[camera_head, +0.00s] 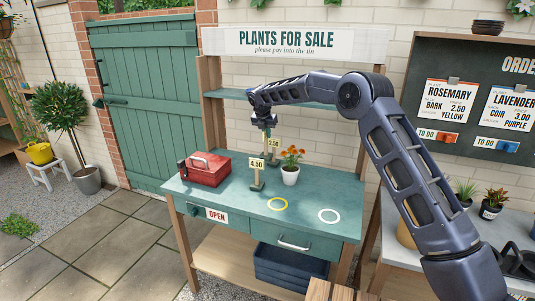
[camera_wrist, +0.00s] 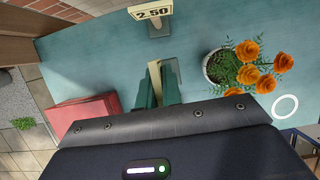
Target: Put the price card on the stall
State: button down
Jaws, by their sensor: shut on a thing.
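My gripper (camera_head: 268,130) points down over the green stall table (camera_head: 230,199). In the wrist view its green fingers (camera_wrist: 159,92) are shut on a price card (camera_wrist: 155,78), a cream strip seen edge-on, its number unreadable. A grey-brown foot shows below it. In the head view a 4.50 card (camera_head: 257,163) is upright in front of the gripper, its foot seeming to meet the tabletop. I cannot tell for sure whether it is the held card. A 2.50 card (camera_head: 273,143) stands farther back; it also shows at the top of the wrist view (camera_wrist: 151,13).
A red tin (camera_head: 205,169) sits at the left of the table. A white pot (camera_head: 290,176) with orange flowers stands close on the right. A shelf (camera_head: 230,94) runs behind.

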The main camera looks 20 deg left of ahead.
aim_at(267, 151)
jog(key=shift+f, duration=4.85)
jog(key=c, duration=1.6)
grip_release()
jog(key=shift+o, duration=0.2)
jog(key=v, duration=1.2)
